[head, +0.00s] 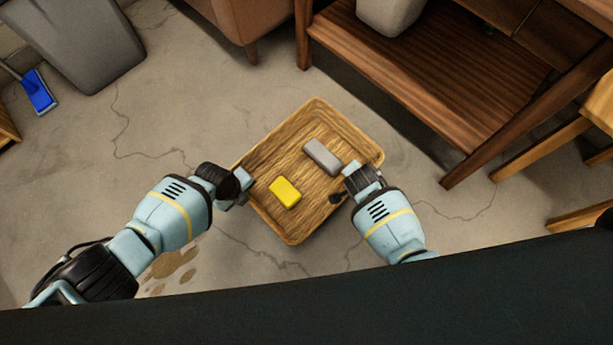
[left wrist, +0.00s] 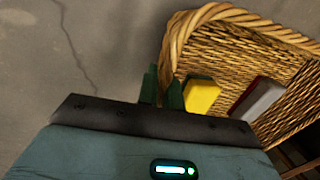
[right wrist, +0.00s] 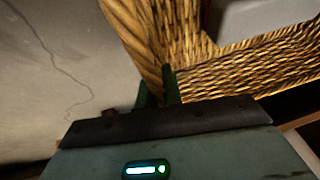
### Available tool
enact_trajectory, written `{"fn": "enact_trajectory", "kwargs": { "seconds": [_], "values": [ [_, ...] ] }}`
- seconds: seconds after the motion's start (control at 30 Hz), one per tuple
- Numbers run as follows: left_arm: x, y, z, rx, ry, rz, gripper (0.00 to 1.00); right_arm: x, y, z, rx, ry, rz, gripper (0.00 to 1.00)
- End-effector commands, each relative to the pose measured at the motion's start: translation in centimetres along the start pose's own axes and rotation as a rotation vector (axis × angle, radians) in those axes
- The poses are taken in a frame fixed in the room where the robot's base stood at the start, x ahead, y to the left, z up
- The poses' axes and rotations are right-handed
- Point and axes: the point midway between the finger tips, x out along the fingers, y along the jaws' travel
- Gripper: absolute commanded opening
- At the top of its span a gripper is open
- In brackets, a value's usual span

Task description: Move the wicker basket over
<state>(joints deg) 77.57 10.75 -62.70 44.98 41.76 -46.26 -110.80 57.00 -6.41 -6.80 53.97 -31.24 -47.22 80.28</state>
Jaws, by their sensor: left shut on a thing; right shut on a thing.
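The wicker basket (head: 315,118) is in the middle of the head view, turned at an angle, with a yellow block (head: 285,192) and a grey block (head: 322,156) lying in it. My left gripper (head: 243,186) is shut on the basket's left rim; the left wrist view shows its fingers (left wrist: 162,92) at the woven wall (left wrist: 176,50). My right gripper (head: 347,184) is shut on the basket's right side; the right wrist view shows its fingers (right wrist: 158,90) against the wicker wall (right wrist: 150,50). I cannot tell whether the basket touches the floor.
A wooden table with a low shelf (head: 430,75) stands at the upper right, close to the basket. A brown seat (head: 245,18) and a grey bin (head: 85,45) are at the back. A blue dustpan (head: 38,92) lies far left.

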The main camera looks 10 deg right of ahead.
Motion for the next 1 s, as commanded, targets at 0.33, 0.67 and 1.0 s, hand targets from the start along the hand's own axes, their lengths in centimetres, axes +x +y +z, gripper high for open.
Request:
{"fn": "enact_trajectory", "kwargs": {
  "seconds": [0.33, 0.67, 1.0],
  "values": [
    [0.79, 0.26, 0.15, -0.002, -0.001, 0.001, 0.16, 0.78, 0.23, 0.14, 0.000, 0.004, 0.002, 0.16],
    [0.78, 0.16, 0.04, -0.001, 0.000, 0.000, 0.29, 0.73, 0.15, 0.26, 0.000, 0.002, 0.001, 0.29],
    [0.63, 0.15, 0.04, 0.000, 0.000, -0.001, 0.29, 0.72, 0.12, 0.30, 0.000, 0.001, 0.000, 0.29]
  ]
}}
